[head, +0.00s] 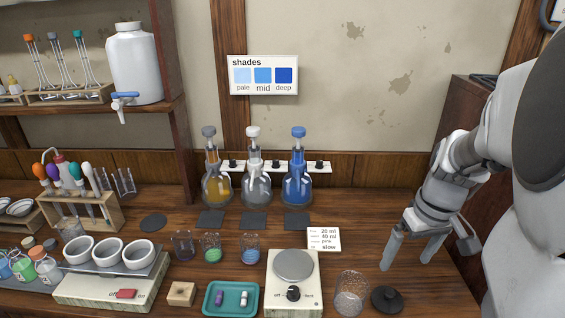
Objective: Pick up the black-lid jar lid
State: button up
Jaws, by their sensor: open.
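A round black lid with a small knob (387,300) lies at the front right of the wooden table, at the lower edge of the head view. A clear glass jar (351,293) stands just left of it, apart from the lid. My gripper (408,263) is open and empty, fingers pointing down, above and slightly right of the lid in the picture. The fingers do not touch the lid. I cannot tell the exact height between them.
A white hotplate (294,267) stands left of the jar, with a note card (323,239) behind it. A teal tray (231,298) and small beakers (249,248) are further left. Three coloured flasks (297,178) stand at the back. The table right of the lid is clear.

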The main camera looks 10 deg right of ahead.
aim_at(390, 291)
jog(key=w+f+b, duration=0.1)
jog(key=f, duration=0.4)
jog(key=d+f+b, duration=0.1)
jog(key=f, duration=0.5)
jog(key=w+f+b, duration=0.1)
jog(key=f, duration=0.4)
jog(key=shift+w+d+f, duration=0.15)
jog(key=shift+w+d, duration=0.05)
jog(key=shift+w, duration=0.15)
jog(key=c, duration=1.2)
jog(key=shift+o, duration=0.2)
jog(key=shift+r, duration=0.2)
